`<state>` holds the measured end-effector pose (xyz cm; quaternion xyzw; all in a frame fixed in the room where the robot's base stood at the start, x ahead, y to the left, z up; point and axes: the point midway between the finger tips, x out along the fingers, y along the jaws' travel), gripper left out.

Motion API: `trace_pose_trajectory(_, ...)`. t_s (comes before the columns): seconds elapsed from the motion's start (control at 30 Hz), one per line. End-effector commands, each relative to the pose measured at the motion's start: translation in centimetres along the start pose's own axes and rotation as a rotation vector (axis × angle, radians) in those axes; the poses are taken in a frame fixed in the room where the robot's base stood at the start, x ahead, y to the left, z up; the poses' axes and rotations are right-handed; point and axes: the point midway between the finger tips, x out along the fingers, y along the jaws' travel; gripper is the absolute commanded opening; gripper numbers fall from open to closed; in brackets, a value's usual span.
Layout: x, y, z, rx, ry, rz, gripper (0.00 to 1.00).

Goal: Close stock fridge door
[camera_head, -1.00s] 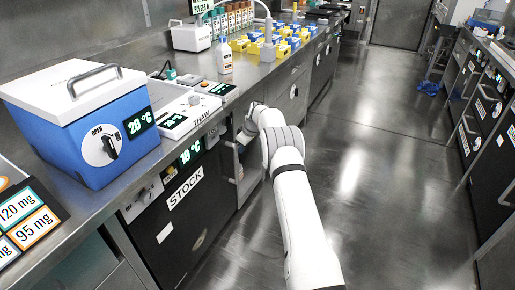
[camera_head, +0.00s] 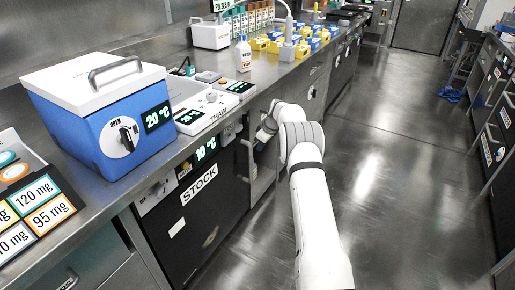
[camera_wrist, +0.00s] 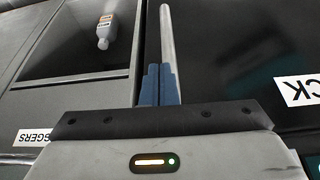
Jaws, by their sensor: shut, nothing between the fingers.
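The stock fridge door (camera_head: 190,225) is the black panel labelled STOCK under the bench. In the head view it looks nearly flush with the cabinet front; I cannot tell whether a small gap remains. In the wrist view its dark face (camera_wrist: 240,50) fills the right side, with part of its label upside down. A pale upright bar (camera_wrist: 167,35), apparently its handle, stands just beyond my fingers. My gripper (camera_wrist: 159,85) is shut and empty, its blue fingers together in front of the bar. Contact cannot be told. In the head view, my wrist hides the fingers.
An open compartment with a white bottle (camera_wrist: 106,30) lies left of the door in the wrist view. The bench above holds a blue cooler box (camera_head: 105,135), a thaw device (camera_head: 205,112) and yellow and blue bins. The floor (camera_head: 390,180) to the right is clear.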

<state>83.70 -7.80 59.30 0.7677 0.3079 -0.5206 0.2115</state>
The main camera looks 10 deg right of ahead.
Motion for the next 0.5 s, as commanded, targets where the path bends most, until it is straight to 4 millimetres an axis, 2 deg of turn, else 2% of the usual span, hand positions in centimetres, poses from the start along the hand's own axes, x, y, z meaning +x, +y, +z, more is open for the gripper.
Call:
trace_pose_trajectory(0.03, -0.2, 0.5, 1.4, 0.004, -0.006, -0.002, 0.0)
trace_pose_trajectory(0.07, -0.8, 0.7, 1.7, 0.004, -0.008, -0.002, 0.0)
trace_pose_trajectory(0.1, -2.4, 0.8, 1.3, 0.003, -0.006, 0.0, 0.0)
trace_pose_trajectory(0.3, -6.8, 1.1, 1.5, 0.003, -0.011, -0.005, 0.0)
trace_pose_trajectory(0.5, -9.3, 1.2, 1.5, 0.001, -0.013, -0.009, 0.0)
